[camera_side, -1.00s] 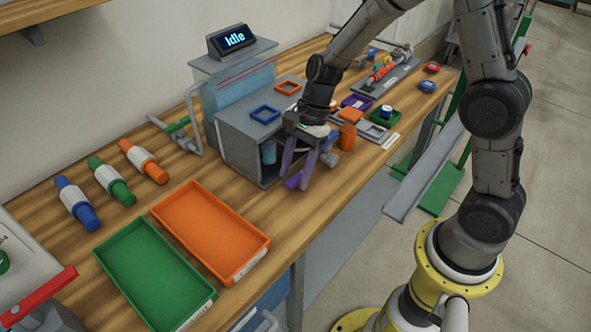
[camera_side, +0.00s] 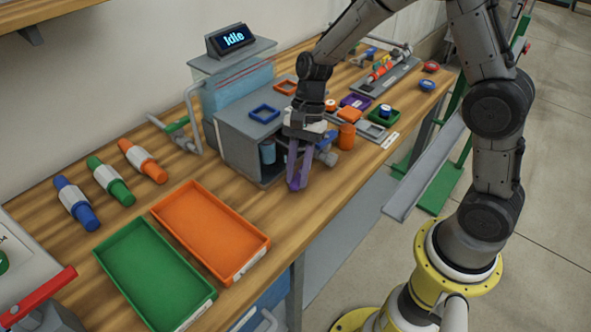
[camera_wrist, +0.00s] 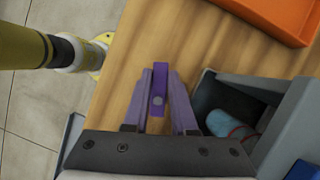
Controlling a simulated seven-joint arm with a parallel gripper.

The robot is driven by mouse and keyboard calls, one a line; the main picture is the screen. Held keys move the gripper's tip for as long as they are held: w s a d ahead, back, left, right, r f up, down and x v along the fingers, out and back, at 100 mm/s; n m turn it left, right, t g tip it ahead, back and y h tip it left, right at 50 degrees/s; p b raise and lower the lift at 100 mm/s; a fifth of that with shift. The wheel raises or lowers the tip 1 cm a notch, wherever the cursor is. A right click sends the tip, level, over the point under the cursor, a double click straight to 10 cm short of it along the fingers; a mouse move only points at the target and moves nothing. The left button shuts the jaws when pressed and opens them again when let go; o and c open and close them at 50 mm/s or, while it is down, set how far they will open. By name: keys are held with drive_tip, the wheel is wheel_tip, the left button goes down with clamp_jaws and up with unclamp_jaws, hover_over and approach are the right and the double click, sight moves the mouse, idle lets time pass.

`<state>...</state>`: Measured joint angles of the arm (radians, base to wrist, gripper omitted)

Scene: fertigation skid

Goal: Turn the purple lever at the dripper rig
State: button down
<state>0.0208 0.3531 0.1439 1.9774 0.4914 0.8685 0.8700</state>
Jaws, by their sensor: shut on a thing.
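The purple lever (camera_wrist: 159,85) shows in the wrist view between the two lilac fingers of my gripper (camera_wrist: 161,98). It points up the picture, and a pale round spot is on it. My gripper is shut on the lever. In the side view my gripper (camera_side: 297,183) points down in front of the grey box's open front, and the fingers mostly hide the lever. A grey pipe fitting shows just right of the fingers. How the lever joins the rig is hidden.
The grey box (camera_side: 232,150) stands close beside my fingers, with a blue cylinder (camera_wrist: 228,125) inside. An orange tray (camera_side: 178,225) and a green tray (camera_side: 125,262) lie front left. The display reads "Idle".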

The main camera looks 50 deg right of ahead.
drive_tip(key=c, duration=0.7)
unclamp_jaws()
drive_tip(key=shift+r, duration=0.1)
drive_tip(key=v, duration=1.3)
drive_tip(key=shift+w+d+r, duration=0.1)
drive_tip(key=shift+d+r, duration=0.1)
drive_tip(key=shift+r, duration=0.1)
